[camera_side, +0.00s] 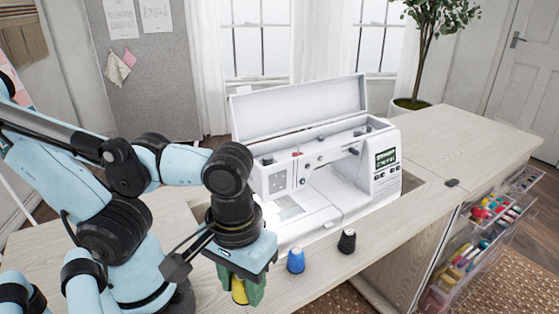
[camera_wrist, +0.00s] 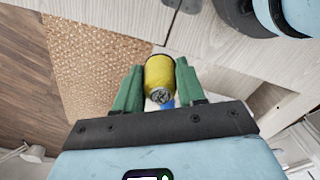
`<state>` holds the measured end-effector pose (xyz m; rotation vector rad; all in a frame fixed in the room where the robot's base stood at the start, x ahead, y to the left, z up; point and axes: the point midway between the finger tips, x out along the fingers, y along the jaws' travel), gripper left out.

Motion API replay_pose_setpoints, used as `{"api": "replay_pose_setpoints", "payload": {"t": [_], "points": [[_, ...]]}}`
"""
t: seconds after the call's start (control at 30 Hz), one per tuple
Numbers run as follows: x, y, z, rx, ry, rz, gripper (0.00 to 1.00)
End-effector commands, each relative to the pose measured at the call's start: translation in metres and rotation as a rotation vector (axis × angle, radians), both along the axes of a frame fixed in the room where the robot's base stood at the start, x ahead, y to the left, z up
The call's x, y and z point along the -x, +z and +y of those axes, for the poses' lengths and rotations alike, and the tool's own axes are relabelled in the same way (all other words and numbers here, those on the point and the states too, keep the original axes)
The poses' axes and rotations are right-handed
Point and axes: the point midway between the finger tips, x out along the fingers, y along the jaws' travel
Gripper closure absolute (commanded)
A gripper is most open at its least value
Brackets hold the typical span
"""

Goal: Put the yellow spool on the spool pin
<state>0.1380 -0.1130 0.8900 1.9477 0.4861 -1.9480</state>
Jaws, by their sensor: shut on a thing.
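The yellow spool (camera_side: 239,290) is between the green fingers of my gripper (camera_side: 242,286), at the front edge of the cabinet top in the side view. In the wrist view the spool (camera_wrist: 160,78) sits between both fingertips of the gripper (camera_wrist: 160,90), its end facing the camera. My gripper is shut on it and points down. The white sewing machine (camera_side: 385,160) stands on the cabinet behind the gripper, its lid raised. Small parts show in its open top, but I cannot tell which is the spool pin.
A blue spool (camera_side: 296,260) and a black spool (camera_side: 347,241) stand on the cabinet top (camera_side: 385,236) right of my gripper. The raised lid (camera_side: 300,108) rises behind the machine. Clear drawers (camera_side: 470,250) with coloured spools stick out at the right.

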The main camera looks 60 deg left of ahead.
Motion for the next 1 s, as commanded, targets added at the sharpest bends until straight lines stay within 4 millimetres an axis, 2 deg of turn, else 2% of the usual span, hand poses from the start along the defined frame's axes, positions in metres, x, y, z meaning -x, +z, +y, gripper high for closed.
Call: {"api": "replay_pose_setpoints", "payload": {"t": [0.27,0.37,0.47,0.57,0.77,1.0], "points": [[0.014,0.012,-0.015,0.0,-0.002,0.0,0.89],[0.011,0.017,-0.017,0.0,0.01,0.0,0.89],[-0.001,0.026,-0.018,0.0,0.036,0.0,0.89],[-0.023,0.038,-0.018,0.0,0.077,0.0,0.89],[-0.082,0.063,-0.007,0.0,0.173,0.0,0.89],[-0.157,0.082,0.029,0.001,0.286,0.0,0.89]]}}
